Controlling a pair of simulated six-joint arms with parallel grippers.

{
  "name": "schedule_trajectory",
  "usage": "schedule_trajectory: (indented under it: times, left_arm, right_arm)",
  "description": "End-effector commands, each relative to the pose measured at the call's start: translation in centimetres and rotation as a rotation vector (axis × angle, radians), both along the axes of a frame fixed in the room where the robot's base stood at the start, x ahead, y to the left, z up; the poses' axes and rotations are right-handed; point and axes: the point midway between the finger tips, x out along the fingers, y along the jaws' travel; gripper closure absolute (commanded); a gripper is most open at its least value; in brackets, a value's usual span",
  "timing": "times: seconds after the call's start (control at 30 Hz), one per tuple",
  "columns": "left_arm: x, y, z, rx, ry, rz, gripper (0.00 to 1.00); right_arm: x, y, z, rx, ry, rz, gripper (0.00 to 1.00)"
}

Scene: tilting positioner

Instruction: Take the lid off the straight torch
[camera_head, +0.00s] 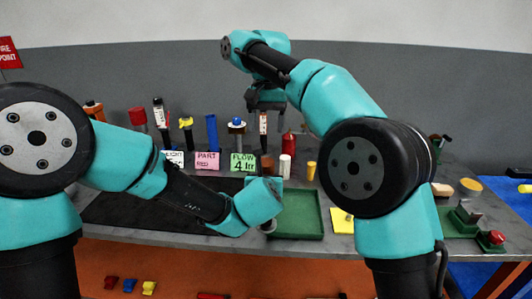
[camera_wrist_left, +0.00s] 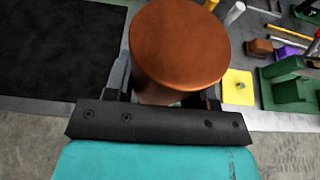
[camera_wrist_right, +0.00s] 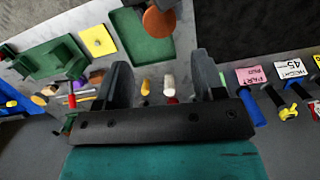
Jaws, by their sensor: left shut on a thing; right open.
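A cylinder with a round copper-brown top (camera_wrist_left: 180,45), which appears to be the straight torch with its lid, stands between the fingers of my left gripper (camera_wrist_left: 168,98). The left gripper is shut on it, below the brown top. In the head view the brown top (camera_head: 267,163) shows just above my left wrist, which hides most of the body. It also shows at the top edge of the right wrist view (camera_wrist_right: 158,22). My right gripper (camera_head: 265,108) is open and empty, raised behind and above the brown top. The seam under the lid is not clear.
A green tray (camera_head: 312,220) lies right of the torch, with a yellow pad (camera_head: 341,222) beside it. A black mat (camera_head: 115,208) covers the table's left. Upright tools, bottles and labels line the back, including a white cylinder (camera_head: 285,165) and a red bottle (camera_head: 288,143).

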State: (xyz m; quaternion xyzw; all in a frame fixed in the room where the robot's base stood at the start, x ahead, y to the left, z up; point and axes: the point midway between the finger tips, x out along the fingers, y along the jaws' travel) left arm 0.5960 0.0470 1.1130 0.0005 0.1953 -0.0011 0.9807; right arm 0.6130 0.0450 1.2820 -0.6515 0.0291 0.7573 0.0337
Motion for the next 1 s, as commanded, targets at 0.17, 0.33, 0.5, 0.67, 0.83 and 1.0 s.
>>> schedule_trajectory:
  times: [0.17, 0.33, 0.5, 0.67, 0.83, 1.0]
  left_arm:
    - [0.0, 0.0, 0.1, -0.001, -0.003, 0.000, 1.00]
    - [0.0, 0.0, 0.1, -0.001, -0.003, 0.000, 1.00]
    - [0.0, 0.0, 0.1, -0.001, -0.003, 0.000, 1.00]
    - [0.0, 0.0, 0.1, -0.001, -0.003, 0.000, 1.00]
    - [0.0, 0.0, 0.1, -0.001, -0.003, 0.000, 1.00]
    - [0.0, 0.0, 0.1, -0.001, -0.003, 0.000, 1.00]
  right_arm:
    - [-0.3, -0.1, -1.7, -0.002, 0.002, 0.000, 0.37]
    - [-0.7, 0.0, -3.7, -0.002, 0.002, 0.001, 0.37]
    - [-1.0, 0.0, -6.1, -0.002, 0.002, 0.001, 0.37]
    - [-1.3, 0.1, -8.5, -0.001, 0.002, 0.001, 0.37]
    - [-1.6, 0.1, -10.2, -0.001, 0.001, 0.000, 0.37]
    - [-1.7, 0.1, -10.9, 0.000, 0.000, 0.000, 0.37]
